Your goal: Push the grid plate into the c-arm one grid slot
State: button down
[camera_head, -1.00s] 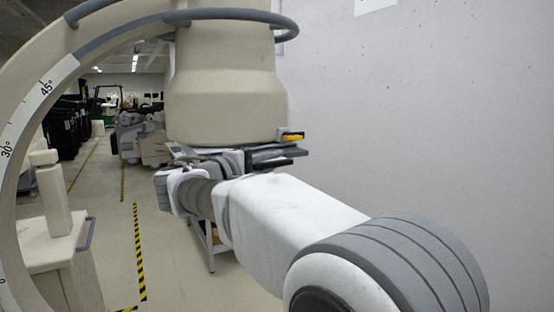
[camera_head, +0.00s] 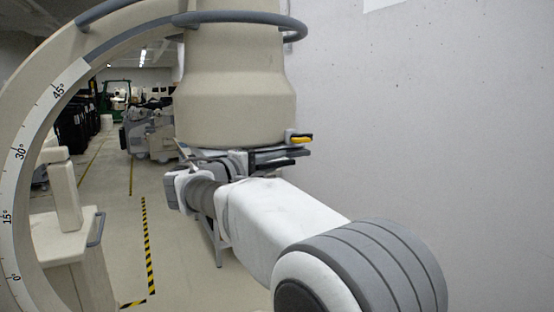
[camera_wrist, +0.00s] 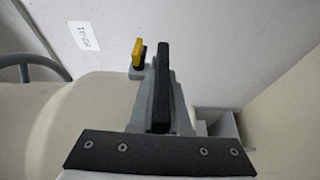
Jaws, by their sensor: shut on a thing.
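The c-arm shows in the head view as a beige arc (camera_head: 22,135) with degree marks and a thick beige column (camera_head: 235,95). My gripper (camera_head: 282,158) is just under the column's lower edge, near the wall. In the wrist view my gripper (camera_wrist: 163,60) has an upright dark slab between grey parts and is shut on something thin. It appears to be the grid plate, whose outline I cannot tell apart from the jaws. A yellow and black tab (camera_wrist: 137,52) stands beside it; the tab (camera_head: 302,139) also shows in the head view.
A pale wall (camera_head: 430,110) stands close on the right. A beige cart (camera_head: 75,255) with a handle is at the lower left. Floor with striped tape (camera_head: 149,245) is clear between them. Grey machines (camera_head: 148,132) stand farther back. A grey bracket (camera_wrist: 222,125) is right of the jaws.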

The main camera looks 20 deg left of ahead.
jog(key=shift+w+a+r+p, duration=0.1)
jog(key=shift+w+a+p, duration=0.9)
jog(key=shift+a+p, duration=0.15)
jog(key=c, duration=0.8)
grip_release()
jog(key=b+v, duration=0.5)
jog(key=v, duration=1.2)
jog(key=shift+s, duration=0.15)
jog(key=shift+a, duration=0.1)
